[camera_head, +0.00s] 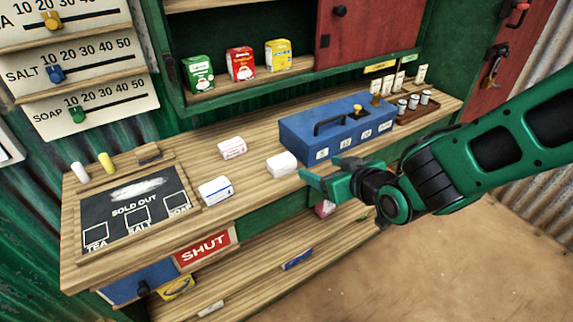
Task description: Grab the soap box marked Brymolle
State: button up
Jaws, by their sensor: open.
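Three small white boxes lie on the wooden counter. One box with pink print (232,148) lies toward the back. One box with blue print (215,190) lies beside the chalkboard. A third box, which looks plain white (282,163), lies nearest my gripper. The print is too small to read, so I cannot tell which is marked Brymolle. My gripper (320,176) is open and appears empty, near the counter's front edge, to the right of the plain white box and apart from it.
A blue cash box (325,130) stands right behind my gripper. A "SOLD OUT" chalkboard (133,212) lies at left. Green (198,74), red (240,65) and yellow (278,56) packets stand on the shelf above. Several small jars stand in a tray (416,112) at right.

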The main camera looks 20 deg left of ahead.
jog(key=y, duration=0.2)
send_near(283, 161)
jog(key=shift+n, duration=0.4)
jog(key=x, duration=0.4)
jog(key=shift+a+r, duration=0.1)
jog(key=shift+a, duration=0.15)
jog(key=shift+x, duration=3.25)
jog(key=shift+w+d, duration=0.15)
jog(key=shift+d, duration=0.05)
jog(key=c, duration=0.8)
